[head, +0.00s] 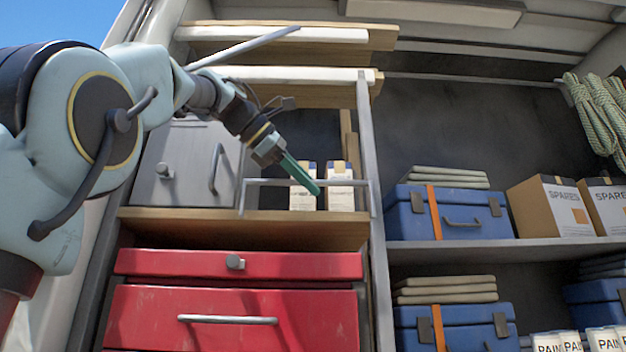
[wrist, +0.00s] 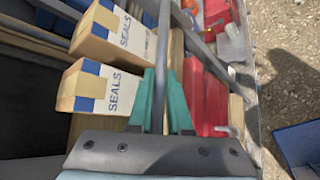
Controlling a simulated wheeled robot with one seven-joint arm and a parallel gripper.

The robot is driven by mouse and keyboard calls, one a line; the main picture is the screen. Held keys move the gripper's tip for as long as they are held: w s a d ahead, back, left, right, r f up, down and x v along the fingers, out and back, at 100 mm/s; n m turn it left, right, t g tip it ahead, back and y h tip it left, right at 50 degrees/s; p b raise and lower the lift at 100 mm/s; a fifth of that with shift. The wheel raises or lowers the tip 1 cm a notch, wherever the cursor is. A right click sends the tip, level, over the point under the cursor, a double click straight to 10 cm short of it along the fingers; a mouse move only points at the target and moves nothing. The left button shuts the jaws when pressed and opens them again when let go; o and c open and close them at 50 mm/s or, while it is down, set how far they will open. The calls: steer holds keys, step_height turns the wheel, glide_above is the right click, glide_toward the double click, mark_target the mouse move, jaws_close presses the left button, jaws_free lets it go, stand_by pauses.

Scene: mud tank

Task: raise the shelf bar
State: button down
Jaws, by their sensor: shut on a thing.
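The shelf bar (head: 270,183) is a thin grey rail across the front edge of the wooden shelf (head: 240,228), with a short post down at its left end. It looks level and low, in front of two small white and tan boxes. My gripper (head: 315,188) reaches down from the upper left, its green fingers on the bar right of its middle. In the wrist view, the bar (wrist: 165,45) runs between the two green fingers of my gripper (wrist: 161,80), which are shut on it. The fingers hide a short piece of the bar.
Two SEALS boxes (wrist: 115,32) stand close behind the bar. A grey cabinet (head: 187,165) stands left on the shelf, red drawers (head: 235,300) are below, and a grey upright (head: 370,150) stands at the bar's right end. Wooden boards (head: 320,92) are overhead.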

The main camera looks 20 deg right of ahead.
steer(key=shift+w+f, duration=0.15)
steer(key=c, duration=1.2)
jaws_free()
steer(key=o, duration=0.4)
steer(key=shift+c, duration=0.2)
steer(key=v, duration=1.1)
steer(key=shift+d, duration=0.1)
